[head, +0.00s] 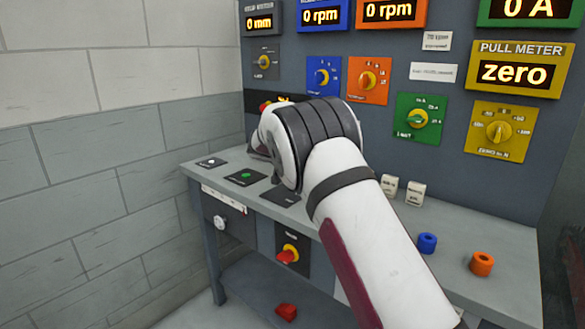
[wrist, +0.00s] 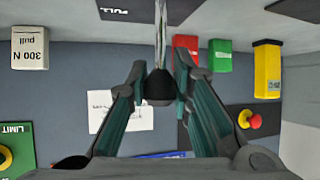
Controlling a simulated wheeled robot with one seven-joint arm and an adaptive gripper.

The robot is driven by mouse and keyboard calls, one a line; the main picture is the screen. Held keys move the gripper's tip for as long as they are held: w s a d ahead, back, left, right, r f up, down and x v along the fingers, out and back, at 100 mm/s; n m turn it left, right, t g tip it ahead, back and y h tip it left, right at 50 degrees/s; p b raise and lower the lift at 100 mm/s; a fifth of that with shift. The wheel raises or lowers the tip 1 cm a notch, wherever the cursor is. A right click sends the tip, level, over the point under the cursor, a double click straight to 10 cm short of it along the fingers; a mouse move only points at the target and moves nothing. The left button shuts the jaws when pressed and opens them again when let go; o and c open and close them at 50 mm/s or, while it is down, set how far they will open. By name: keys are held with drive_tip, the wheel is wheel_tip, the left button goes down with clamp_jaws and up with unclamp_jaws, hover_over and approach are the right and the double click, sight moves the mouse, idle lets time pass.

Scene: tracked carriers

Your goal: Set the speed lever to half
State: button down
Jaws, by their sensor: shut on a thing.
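The speed lever shows in the wrist view as a thin pale rod with a black knob (wrist: 160,88) at its end. My gripper (wrist: 159,84) is shut on this knob, one finger on each side. A dark plate marked FULL (wrist: 120,12) lies at the top of the wrist view, beside the lever's foot. Any half mark is not visible, so I cannot tell the lever's exact setting. In the head view my arm and wrist hide the lever and the gripper.
A grey bench (head: 480,255) stands before a panel of dials and displays. A white 300 N block (wrist: 30,48) and a red mushroom button (wrist: 254,121) show in the wrist view.

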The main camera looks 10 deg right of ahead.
drive_tip(key=shift+w+d+b, duration=0.3)
drive_tip(key=shift+d, duration=0.15)
drive_tip(key=c, duration=1.4)
unclamp_jaws()
drive_tip(key=v, duration=1.2)
drive_tip(key=shift+f, duration=0.1)
